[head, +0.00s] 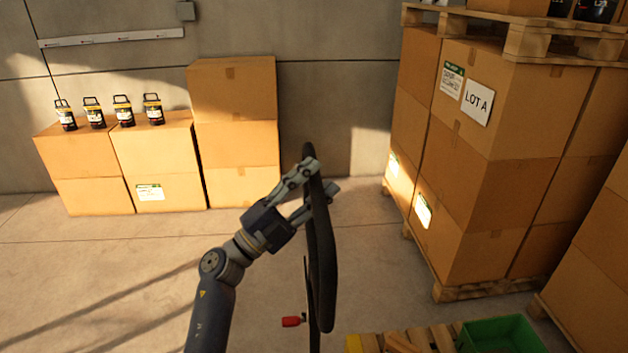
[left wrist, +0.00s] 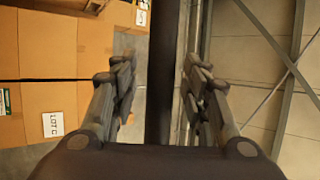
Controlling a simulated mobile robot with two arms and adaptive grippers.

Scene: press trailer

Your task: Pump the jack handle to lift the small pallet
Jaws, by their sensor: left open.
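The black jack handle (head: 321,265) is a long narrow loop standing upright in the middle of the head view. A red lever (head: 291,321) shows beside its lower shaft. My left gripper (head: 320,176) is at the upper part of the loop, with its open fingers on either side of it. In the left wrist view, a dark handle bar (left wrist: 160,40) runs between the spread fingers, with visible gaps on both sides. The small wooden pallet (head: 440,338) shows partly at the bottom edge. The jack's body is out of view. My right gripper is not in view.
A green crate (head: 500,336) is at the small pallet's right. Tall carton stacks (head: 490,200) on pallets stand at the right. Floor between is clear.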

